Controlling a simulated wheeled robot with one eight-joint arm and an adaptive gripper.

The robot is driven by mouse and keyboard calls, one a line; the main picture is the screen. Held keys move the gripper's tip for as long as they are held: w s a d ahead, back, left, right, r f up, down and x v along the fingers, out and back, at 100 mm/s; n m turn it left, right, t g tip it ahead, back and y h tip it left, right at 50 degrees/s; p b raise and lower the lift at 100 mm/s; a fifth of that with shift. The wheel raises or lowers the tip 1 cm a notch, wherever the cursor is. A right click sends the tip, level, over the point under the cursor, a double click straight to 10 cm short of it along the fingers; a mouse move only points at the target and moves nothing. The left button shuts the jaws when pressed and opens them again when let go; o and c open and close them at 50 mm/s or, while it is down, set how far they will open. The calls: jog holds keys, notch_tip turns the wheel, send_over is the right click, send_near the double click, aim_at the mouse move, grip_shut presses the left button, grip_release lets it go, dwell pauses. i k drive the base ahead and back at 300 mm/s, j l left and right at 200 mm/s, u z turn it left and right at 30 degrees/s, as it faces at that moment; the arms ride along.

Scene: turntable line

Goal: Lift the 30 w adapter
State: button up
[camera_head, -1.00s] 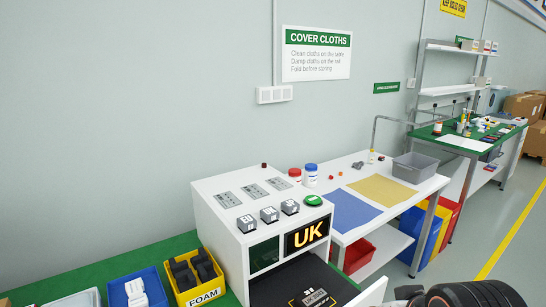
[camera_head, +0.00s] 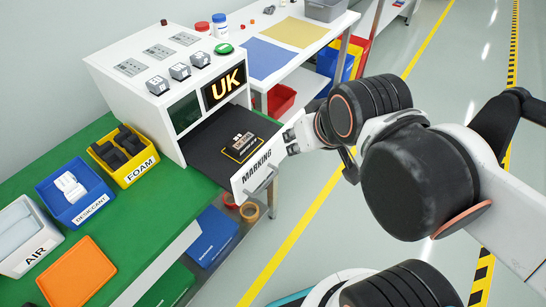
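The adapter appears to be the small dark block with a light printed label (camera_head: 243,141) lying inside a yellow outline on the dark floor of an open drawer. Its print is too small to read. The drawer's white front (camera_head: 258,168) is marked MARKING and has a grey handle. The drawer sticks out of a white machine (camera_head: 132,82) with a lit UK display. My arm reaches in from the right, and what seems to be my gripper (camera_head: 291,141) is at the drawer's right side, apart from the block. Its fingers are not clear.
A green bench holds a yellow FOAM bin (camera_head: 143,173), a blue DESICCANT bin (camera_head: 94,202), a white AIR bin (camera_head: 25,262) and an orange tray (camera_head: 76,272). The machine stands behind the drawer. Behind it, a white table (camera_head: 332,30) carries cloths. Floor is clear at right.

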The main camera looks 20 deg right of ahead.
aim_at(243, 142)
jog(key=j+z, duration=0.35)
jog(key=j, duration=0.4)
jog(key=j+z, duration=0.35)
jog(key=j, duration=0.35)
jog(key=k, duration=0.05)
